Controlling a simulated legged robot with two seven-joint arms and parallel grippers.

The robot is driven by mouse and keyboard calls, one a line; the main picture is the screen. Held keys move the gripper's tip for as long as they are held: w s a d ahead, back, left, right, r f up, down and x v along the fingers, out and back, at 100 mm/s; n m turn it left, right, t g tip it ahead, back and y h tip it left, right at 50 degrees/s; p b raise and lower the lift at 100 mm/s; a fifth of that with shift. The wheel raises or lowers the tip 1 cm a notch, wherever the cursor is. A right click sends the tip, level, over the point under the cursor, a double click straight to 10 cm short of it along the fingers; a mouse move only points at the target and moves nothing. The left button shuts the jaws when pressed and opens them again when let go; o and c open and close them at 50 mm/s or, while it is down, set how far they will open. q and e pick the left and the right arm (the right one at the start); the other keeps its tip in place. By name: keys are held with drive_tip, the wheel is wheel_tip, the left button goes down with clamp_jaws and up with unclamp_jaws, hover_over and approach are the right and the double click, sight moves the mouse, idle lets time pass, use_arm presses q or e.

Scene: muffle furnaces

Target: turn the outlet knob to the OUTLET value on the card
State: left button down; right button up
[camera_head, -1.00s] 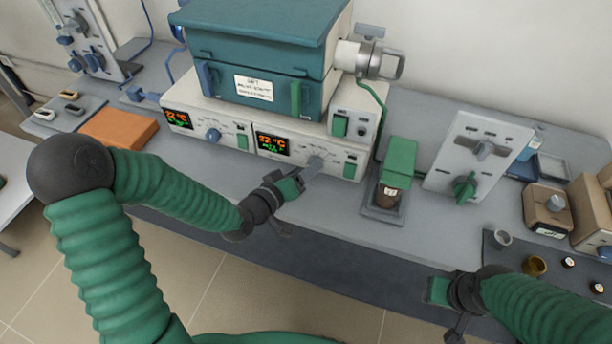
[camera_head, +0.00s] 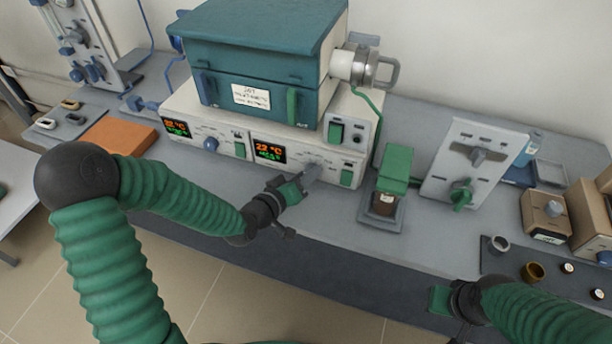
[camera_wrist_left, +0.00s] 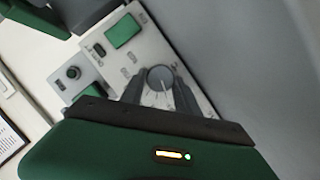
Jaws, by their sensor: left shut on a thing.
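A grey round knob (camera_wrist_left: 160,78) with a pale pointer line sits on the white control panel (camera_head: 240,150) below the teal furnace. It is on the right-hand control unit, beside a display reading about 22 °C. My left gripper (camera_head: 308,174) reaches it from the front. In the left wrist view its two grey fingers are shut on the knob, one on each side.
A green-topped device (camera_head: 395,170) on a grey base stands right of the panel. Small cups and a beige box (camera_head: 545,213) are at the far right. An orange slab (camera_head: 118,136) lies left.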

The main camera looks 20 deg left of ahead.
use_arm(q)
drive_tip(key=shift+s+f, duration=0.1)
drive_tip(key=shift+f, duration=0.05)
drive_tip(key=shift+d+m+y, duration=0.15)
drive_tip(key=shift+m+y, duration=0.25)
drive_tip(key=shift+m, duration=0.3)
drive_tip(key=shift+d+m+y, duration=0.1)
drive_tip(key=shift+m+y, duration=0.3)
drive_tip(key=shift+m, duration=0.2)
drive_tip(key=m+y, duration=0.1)
drive_tip(key=m+y+b, duration=0.1)
drive_tip(key=m, duration=0.1)
drive_tip(key=shift+d+g, duration=0.2)
drive_tip(key=shift+g, duration=0.1)
drive_tip(key=shift+d+m+y, duration=0.15)
drive_tip(key=shift+m+y, duration=0.75)
drive_tip(key=shift+m, duration=0.3)
drive_tip(key=m+y, duration=0.2)
drive_tip(key=m, duration=0.1)
drive_tip(key=shift+s+d+f+p, duration=0.1)
drive_tip(key=shift+d+p, duration=0.05)
drive_tip(key=shift+p, duration=0.25)
drive_tip(key=m, duration=0.1)
drive_tip(key=m+t+y+p, duration=0.1)
drive_tip(key=m, duration=0.1)
drive_tip(key=m+t+y+p, duration=0.1)
drive_tip(key=shift+f+m, duration=0.25)
drive_tip(key=shift+m, duration=0.05)
drive_tip(key=shift+d, duration=0.1)
